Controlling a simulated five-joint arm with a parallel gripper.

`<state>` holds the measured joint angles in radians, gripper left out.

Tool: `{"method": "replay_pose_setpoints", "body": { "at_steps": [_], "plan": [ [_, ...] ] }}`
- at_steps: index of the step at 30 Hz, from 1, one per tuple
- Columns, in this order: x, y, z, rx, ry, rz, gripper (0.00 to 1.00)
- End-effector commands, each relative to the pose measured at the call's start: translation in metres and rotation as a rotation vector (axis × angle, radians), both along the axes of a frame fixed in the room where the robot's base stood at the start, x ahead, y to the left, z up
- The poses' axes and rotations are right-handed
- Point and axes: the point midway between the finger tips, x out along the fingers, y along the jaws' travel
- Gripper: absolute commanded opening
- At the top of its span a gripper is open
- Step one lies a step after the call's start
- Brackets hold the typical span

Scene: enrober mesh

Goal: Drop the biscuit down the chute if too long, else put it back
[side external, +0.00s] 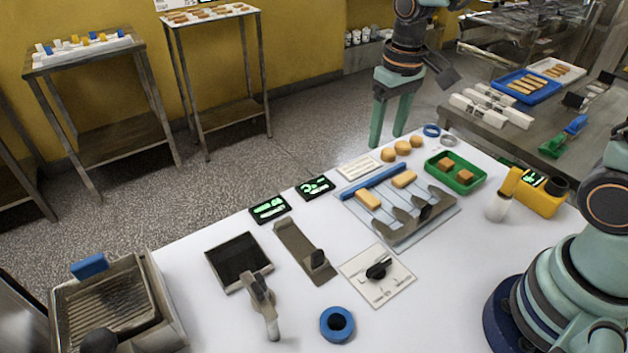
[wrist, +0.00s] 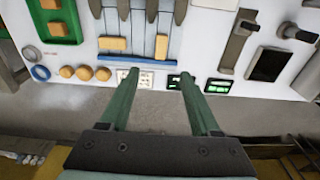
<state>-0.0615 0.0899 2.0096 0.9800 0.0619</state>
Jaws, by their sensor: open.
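Two oblong tan biscuits, one on the left (side external: 368,199) and one on the right (side external: 404,178), lie on a pale lane plate (side external: 440,222) with grey prongs, in front of a blue bar (side external: 373,181). In the wrist view my gripper (wrist: 158,74) points toward that edge, short of the biscuits. I cannot tell which fixture is the chute.
Three round biscuits (side external: 402,148) and a green tray (side external: 433,178) with brown pieces stand near the lanes. Small displays (side external: 269,208), a strip with a black knob (side external: 300,248), a dark panel (side external: 236,267) and a dial plate (side external: 358,283) occupy the middle. A metal tank (side external: 165,290) stands lower left.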

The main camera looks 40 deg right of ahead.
Motion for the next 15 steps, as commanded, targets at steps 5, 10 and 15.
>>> {"method": "replay_pose_setpoints", "body": {
  "at_steps": [5,10,15],
  "plan": [
    [-0.025,-0.008,0.039,0.005,-0.136,-0.001,0.64],
    [-0.052,-0.015,0.062,0.004,-0.260,-0.002,0.64],
    [-0.074,-0.020,0.073,0.001,-0.363,-0.001,0.64]
  ]
}}
